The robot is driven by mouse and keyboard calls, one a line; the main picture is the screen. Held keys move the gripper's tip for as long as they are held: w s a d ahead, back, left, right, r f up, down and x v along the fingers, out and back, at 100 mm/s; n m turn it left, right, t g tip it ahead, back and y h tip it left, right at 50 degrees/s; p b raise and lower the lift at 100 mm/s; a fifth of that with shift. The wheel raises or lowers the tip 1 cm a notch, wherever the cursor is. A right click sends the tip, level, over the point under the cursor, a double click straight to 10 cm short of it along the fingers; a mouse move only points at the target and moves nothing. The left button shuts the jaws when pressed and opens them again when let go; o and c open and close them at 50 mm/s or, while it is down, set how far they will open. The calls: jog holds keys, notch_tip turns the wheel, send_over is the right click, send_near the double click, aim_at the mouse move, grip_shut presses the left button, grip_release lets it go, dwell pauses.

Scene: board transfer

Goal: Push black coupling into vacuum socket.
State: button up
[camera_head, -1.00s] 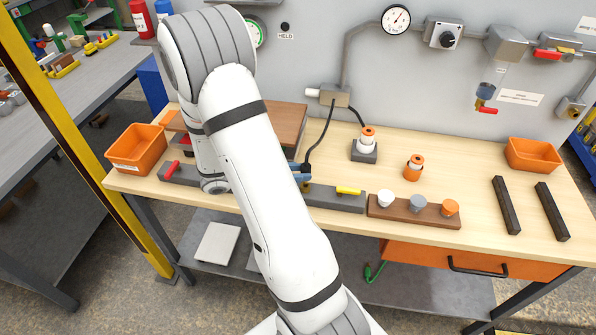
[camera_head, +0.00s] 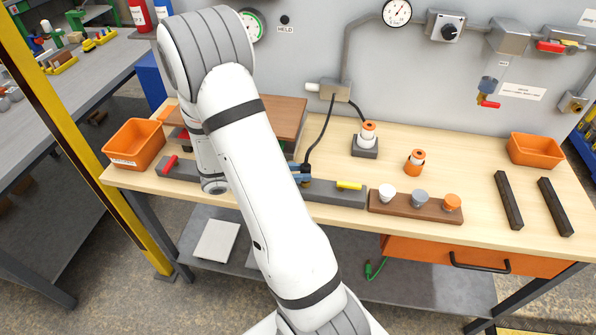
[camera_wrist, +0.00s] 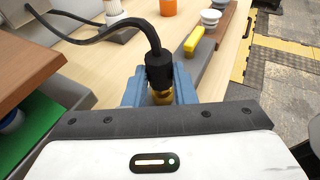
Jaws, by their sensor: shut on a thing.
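The black coupling (camera_wrist: 158,70) is at the end of a black hose, between the blue fingers of my gripper (camera_wrist: 161,86). My gripper is shut on it. A brass fitting (camera_wrist: 163,97), seemingly the vacuum socket, shows right against the coupling's end in the wrist view; I cannot tell whether the coupling is fully seated. In the head view the coupling (camera_head: 306,169) and the blue fingertips (camera_head: 298,173) show just right of my arm, above the grey block (camera_head: 325,197). My arm hides the rest of the gripper.
The black hose (camera_head: 327,125) runs up to a grey wall box (camera_head: 336,91). A raised brown board (camera_head: 285,112) lies close behind my arm. A yellow bar (camera_head: 349,185) is on the grey block, beside a brown rack of knobs (camera_head: 432,208). The bench right of centre has free room.

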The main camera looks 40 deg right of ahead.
jog(key=shift+f, duration=0.2)
jog(key=o, duration=1.1)
jog(key=shift+c, duration=0.2)
jog(key=b+v, duration=0.1)
jog(key=v, duration=0.6)
jog(key=shift+a, duration=0.35)
jog(key=shift+w+r, duration=0.15)
